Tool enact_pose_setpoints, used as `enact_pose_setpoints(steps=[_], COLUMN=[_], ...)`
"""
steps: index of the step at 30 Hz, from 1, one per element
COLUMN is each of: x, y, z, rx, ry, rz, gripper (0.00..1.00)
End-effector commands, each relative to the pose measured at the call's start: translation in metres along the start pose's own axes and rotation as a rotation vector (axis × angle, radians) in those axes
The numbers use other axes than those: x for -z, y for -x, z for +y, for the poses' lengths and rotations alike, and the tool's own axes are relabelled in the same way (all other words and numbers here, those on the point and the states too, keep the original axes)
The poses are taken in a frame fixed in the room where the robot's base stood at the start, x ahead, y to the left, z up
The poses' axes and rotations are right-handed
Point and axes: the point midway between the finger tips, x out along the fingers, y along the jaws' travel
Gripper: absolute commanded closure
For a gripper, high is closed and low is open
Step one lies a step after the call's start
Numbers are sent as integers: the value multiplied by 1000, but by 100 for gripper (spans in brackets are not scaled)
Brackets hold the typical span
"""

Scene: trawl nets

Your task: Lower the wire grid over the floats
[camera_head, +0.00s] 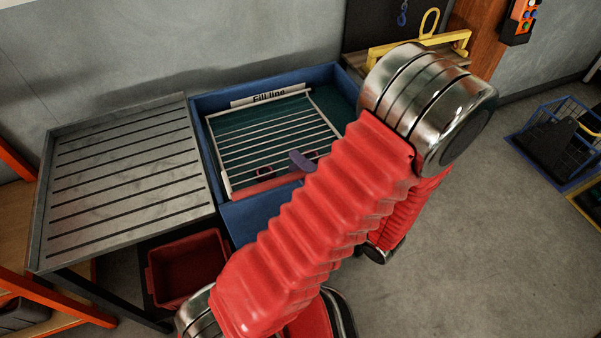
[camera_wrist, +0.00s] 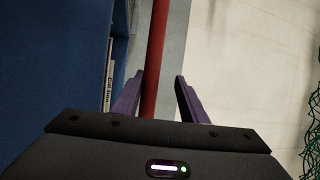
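The wire grid (camera_head: 272,132), a white frame with parallel bars, lies over the blue tank (camera_head: 213,100) in the head view. A red bar (camera_head: 262,187) runs along its near side and also shows in the wrist view (camera_wrist: 157,40). My gripper (camera_wrist: 160,78) is open, its purple fingers on either side of the red bar; the left finger looks close to it, with a gap at the right one. In the head view a purple finger (camera_head: 301,160) shows beside the bar. I cannot make out any floats; the grid's height is unclear.
A grey slatted table (camera_head: 125,175) stands left of the tank, with a red bin (camera_head: 187,267) below. A "Fill line" label (camera_head: 268,96) is at the tank's back. A yellow frame (camera_head: 430,42) stands behind. Open floor lies right, with a blue wire basket (camera_head: 560,125) beyond.

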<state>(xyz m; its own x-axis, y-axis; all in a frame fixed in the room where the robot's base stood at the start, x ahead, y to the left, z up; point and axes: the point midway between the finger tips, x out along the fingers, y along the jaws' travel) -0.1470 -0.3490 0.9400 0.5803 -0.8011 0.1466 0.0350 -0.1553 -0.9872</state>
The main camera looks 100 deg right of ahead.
Motion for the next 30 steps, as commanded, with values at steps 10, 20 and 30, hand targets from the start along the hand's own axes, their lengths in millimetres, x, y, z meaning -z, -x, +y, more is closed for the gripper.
enact_pose_setpoints(steps=[10, 20, 30], x=[2, 4, 4], y=[-5, -8, -8], z=[-35, -58, -60], rx=[2, 2, 3], ry=[4, 2, 1], rz=[0, 1, 2], gripper=[64, 64, 64])
